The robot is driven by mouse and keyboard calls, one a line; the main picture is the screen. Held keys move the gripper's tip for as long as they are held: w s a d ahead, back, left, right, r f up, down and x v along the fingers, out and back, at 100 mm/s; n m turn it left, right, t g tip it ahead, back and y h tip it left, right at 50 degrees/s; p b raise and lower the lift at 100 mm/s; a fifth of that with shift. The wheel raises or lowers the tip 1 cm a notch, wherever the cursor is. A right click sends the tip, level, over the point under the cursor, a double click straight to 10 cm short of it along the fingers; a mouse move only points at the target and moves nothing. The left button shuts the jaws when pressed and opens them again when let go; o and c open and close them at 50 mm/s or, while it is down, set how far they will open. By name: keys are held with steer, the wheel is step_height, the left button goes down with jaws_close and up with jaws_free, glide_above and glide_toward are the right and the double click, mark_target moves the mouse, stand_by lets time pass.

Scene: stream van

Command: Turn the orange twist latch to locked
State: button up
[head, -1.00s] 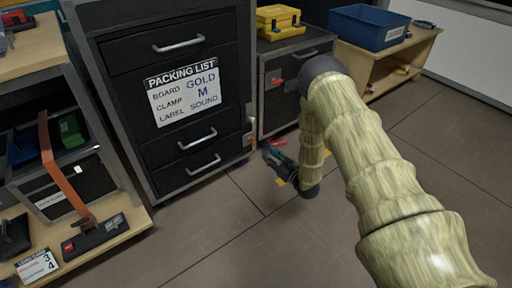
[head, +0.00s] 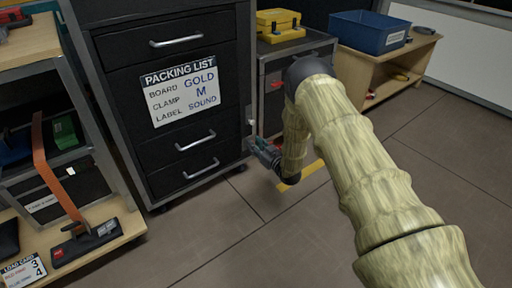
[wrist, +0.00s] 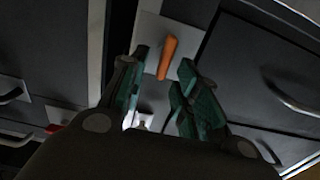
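The orange twist latch (wrist: 167,57) shows in the wrist view as a slim, nearly upright handle, slightly tilted, on a pale metal plate (wrist: 151,32). My gripper (wrist: 163,75) is open, with its green-padded fingers on either side of the handle's lower end; I cannot tell whether either finger touches it. In the head view my gripper (head: 259,150) is at the right edge of the black drawer cabinet (head: 225,95), low down. The latch is hidden there behind my gripper and arm.
A packing list sign (head: 180,92) is on the cabinet front. A grey cabinet with a yellow case (head: 280,25) stands behind my arm. A wooden shelf with a blue bin (head: 368,32) is at the back right. The floor in front is clear.

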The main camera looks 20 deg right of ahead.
jaws_close()
steer(key=shift+d+r+m+p, duration=0.1)
steer(key=shift+d+m+p, duration=0.05)
steer(key=shift+m+p, duration=0.3)
steer(key=shift+d+m+p, duration=0.2)
steer(key=shift+m+p, duration=0.75)
steer(key=shift+p, duration=0.1)
steer(key=m, duration=0.1)
steer(key=m+p, duration=0.1)
steer(key=m, duration=0.1)
steer(key=m+p, duration=0.1)
steer(key=shift+w+d+f+m, duration=0.15)
steer(key=shift+d+f+m, duration=0.1)
steer(key=shift+d+m, duration=0.1)
steer(key=m, duration=0.3)
steer(key=f+m, duration=0.1)
steer(key=m, duration=0.1)
steer(key=shift+w+d, duration=0.15)
steer(key=shift+d, duration=0.15)
steer(key=m, duration=0.2)
steer(key=f+m, duration=0.1)
steer(key=m, duration=0.2)
steer(key=shift+d+m, duration=0.1)
steer(key=shift+m, duration=0.15)
steer(key=shift+b, duration=0.3)
